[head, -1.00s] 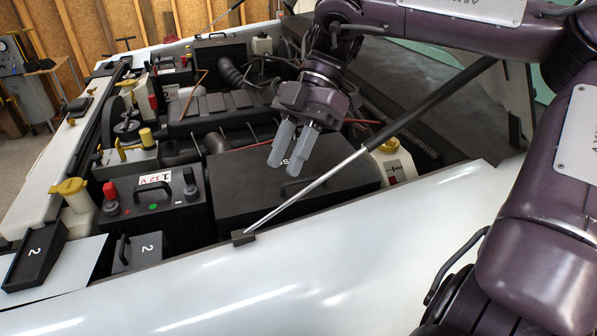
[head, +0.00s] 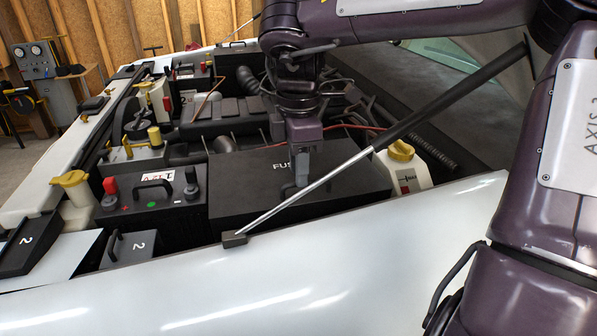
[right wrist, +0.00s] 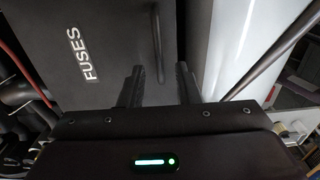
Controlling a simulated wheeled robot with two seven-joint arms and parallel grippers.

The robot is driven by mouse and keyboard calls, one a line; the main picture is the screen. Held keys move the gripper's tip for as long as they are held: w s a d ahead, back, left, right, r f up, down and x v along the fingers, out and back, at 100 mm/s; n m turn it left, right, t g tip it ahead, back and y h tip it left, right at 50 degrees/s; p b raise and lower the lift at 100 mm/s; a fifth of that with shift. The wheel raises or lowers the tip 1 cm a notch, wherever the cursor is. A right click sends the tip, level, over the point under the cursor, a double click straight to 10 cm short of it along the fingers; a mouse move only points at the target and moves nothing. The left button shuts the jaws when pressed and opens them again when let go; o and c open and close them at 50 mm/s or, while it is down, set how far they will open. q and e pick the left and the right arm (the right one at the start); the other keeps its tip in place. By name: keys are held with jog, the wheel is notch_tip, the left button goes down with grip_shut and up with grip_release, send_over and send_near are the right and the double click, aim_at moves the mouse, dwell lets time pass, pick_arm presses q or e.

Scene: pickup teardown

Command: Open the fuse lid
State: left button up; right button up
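The fuse lid (head: 238,190) is a flat black cover on the fuse box, with white "FUSES" lettering partly hidden by my right gripper in the head view. It looks closed. It also fills the upper left of the right wrist view (right wrist: 105,30). My right gripper (head: 294,188) points down over the right part of the lid. In the right wrist view its two dark fingers (right wrist: 157,82) are apart, with a thin dark bar at the lid's edge between them. I cannot tell whether they touch it. My left gripper is not in view.
A silver and black prop strut (head: 340,168) runs diagonally just in front of my right gripper. A battery (head: 150,190) stands left of the fuse box. A yellow-capped reservoir (head: 404,172) stands to the right. The white fender (head: 330,270) borders the front.

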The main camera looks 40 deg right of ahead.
jog(key=shift+d+f, duration=0.15)
jog(key=shift+f, duration=0.7)
jog(key=shift+c, duration=0.9)
grip_shut()
jog(key=shift+r, duration=0.1)
